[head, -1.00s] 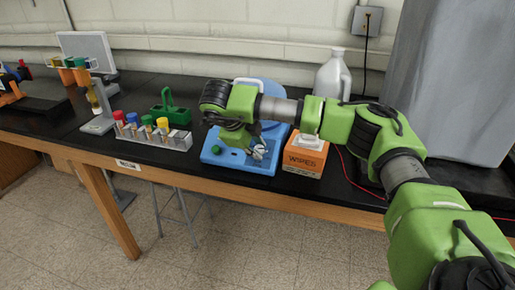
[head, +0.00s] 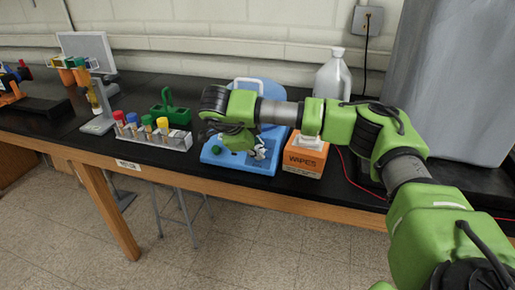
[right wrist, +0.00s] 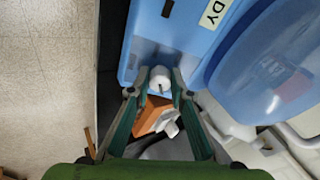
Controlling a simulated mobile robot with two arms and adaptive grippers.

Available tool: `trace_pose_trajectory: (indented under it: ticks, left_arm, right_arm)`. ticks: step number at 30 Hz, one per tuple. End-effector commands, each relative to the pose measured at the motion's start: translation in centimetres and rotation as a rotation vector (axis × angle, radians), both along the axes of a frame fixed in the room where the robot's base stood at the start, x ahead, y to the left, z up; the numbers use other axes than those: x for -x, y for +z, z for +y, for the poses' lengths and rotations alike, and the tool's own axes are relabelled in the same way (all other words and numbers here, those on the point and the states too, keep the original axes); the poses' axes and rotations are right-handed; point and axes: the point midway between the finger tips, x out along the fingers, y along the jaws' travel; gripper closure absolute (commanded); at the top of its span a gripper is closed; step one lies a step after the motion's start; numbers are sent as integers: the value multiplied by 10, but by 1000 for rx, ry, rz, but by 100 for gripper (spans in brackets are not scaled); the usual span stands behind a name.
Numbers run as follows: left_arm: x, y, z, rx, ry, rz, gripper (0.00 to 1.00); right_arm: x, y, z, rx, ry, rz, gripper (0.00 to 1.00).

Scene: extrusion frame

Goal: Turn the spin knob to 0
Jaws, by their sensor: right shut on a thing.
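The blue machine (head: 212,158) stands on the black bench, with a green button (head: 216,150) at the front left of its base. It also shows in the right wrist view (right wrist: 185,30), with a label ending in "DY" and a translucent blue lid. My right gripper (head: 260,154) is at the front right of the base. In the right wrist view, its fingers (right wrist: 160,82) are shut on the pale spin knob (right wrist: 160,76), one on each side. A short dark mark shows on the knob. I cannot read any number around it. My left gripper is not in view.
An orange wipes box (head: 304,160) stands close to the machine's right, below my right arm. A white jug (head: 333,75) is behind it. A tube rack (head: 152,137) and green carrier (head: 171,112) stand to the left. A red cable (head: 347,170) lies at the right.

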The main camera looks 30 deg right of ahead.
Motion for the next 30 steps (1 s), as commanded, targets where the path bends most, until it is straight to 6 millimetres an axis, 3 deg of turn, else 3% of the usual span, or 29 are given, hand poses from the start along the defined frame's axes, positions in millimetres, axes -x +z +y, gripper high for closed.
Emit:
trace_pose_trajectory:
  ticks: [2,3,5,17,23,30]
  left_arm:
    - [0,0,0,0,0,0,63]
    - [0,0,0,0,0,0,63]
    - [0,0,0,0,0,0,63]
    - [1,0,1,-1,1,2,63]
    - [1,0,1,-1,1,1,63]
    - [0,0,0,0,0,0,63]
  right_arm:
    - [-1,1,1,-1,2,-3,100]
    - [-1,1,1,-1,2,-3,78]
    - [-1,1,1,-1,2,-3,63]
    - [0,3,2,0,0,-2,63]
    - [7,27,19,-1,3,-4,63]
    - [19,72,49,1,3,-7,63]
